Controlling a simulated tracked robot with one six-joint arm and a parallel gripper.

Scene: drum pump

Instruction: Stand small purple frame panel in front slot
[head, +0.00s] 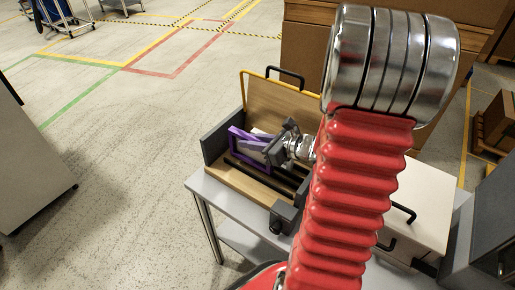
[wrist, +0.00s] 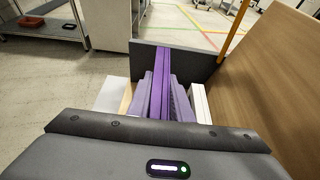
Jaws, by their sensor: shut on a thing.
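The small purple frame panel (head: 238,138) is held in my gripper (head: 256,144), above the slotted wooden rack (head: 232,181) on a table. In the head view the frame looks tilted. In the wrist view the purple frame (wrist: 161,80) runs away from me between two pale purple-grey fingers (wrist: 160,98), which are shut on it. The rack has dark slots (head: 262,176) and a grey end wall (head: 216,140). The frame's lower edge is hard to make out, so I cannot tell whether it touches a slot.
A wooden panel (head: 278,108) stands at the rack's back, with a yellow frame (head: 242,88) and a black handle (head: 287,73) near it. A white panel edge (wrist: 201,104) is close right of the fingers. A pale box with black handles (head: 424,205) stands right of my arm.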

